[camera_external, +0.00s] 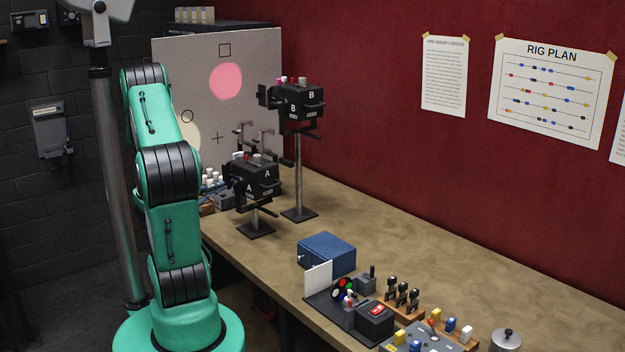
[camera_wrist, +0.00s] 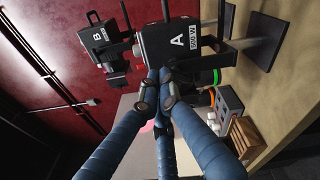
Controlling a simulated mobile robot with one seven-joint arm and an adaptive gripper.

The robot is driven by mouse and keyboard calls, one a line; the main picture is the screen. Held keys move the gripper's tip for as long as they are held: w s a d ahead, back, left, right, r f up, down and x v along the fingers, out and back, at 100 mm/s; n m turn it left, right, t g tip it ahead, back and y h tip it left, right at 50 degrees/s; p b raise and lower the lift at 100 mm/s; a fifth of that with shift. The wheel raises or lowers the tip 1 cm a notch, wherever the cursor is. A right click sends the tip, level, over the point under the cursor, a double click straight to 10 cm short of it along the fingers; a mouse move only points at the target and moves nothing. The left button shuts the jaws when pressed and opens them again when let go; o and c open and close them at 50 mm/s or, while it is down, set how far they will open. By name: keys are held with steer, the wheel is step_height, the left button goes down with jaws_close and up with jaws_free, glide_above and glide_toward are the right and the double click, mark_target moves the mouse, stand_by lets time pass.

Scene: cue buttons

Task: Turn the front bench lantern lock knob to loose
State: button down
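Lantern A (camera_external: 252,178), a black box marked A, stands on a short post on the bench, nearer than lantern B (camera_external: 300,100), which stands on a taller post. Small red, white and grey knobs sit on top of lantern A; I cannot tell which is the lock knob. In the wrist view, lantern A (camera_wrist: 178,42) is large just past my fingertips, and lantern B (camera_wrist: 99,36) is to its left. My gripper (camera_wrist: 160,92) has blue fingers with grey joints, close together near lantern A's lower edge. Contact is unclear, and no held thing shows. My gripper is not visible in the external view.
A pale board (camera_external: 215,60) with a pink spot stands behind the lanterns. On the bench (camera_external: 450,255) are a blue box (camera_external: 327,252), a black control unit (camera_external: 372,320), several small levers and a grey lidded knob (camera_external: 507,338). The bench's back middle is clear.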

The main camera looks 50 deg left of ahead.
mark_target(233, 183)
steer(key=f+m+b, duration=0.1)
steer(key=m+b, duration=0.1)
steer(key=b, duration=0.1)
steer(key=s+f+m+b, duration=0.1)
steer(key=f+m+b, duration=0.1)
steer(key=b, duration=0.1)
steer(key=f+m+b, duration=0.1)
steer(key=m+b, duration=0.1)
steer(key=b, duration=0.1)
steer(key=shift+s+d+f+b, duration=0.15)
steer(key=shift+s+d+b, duration=0.15)
steer(key=shift+b, duration=0.1)
steer(key=shift+m, duration=0.3)
steer(key=shift+w, duration=0.15)
steer(key=w, duration=0.6)
steer(key=shift+w+a+b, duration=0.35)
steer(key=shift+a, duration=0.1)
steer(key=shift+a+r+b, duration=0.3)
steer(key=shift+a+b, duration=0.1)
steer(key=shift+a, duration=0.15)
stand_by(1.6)
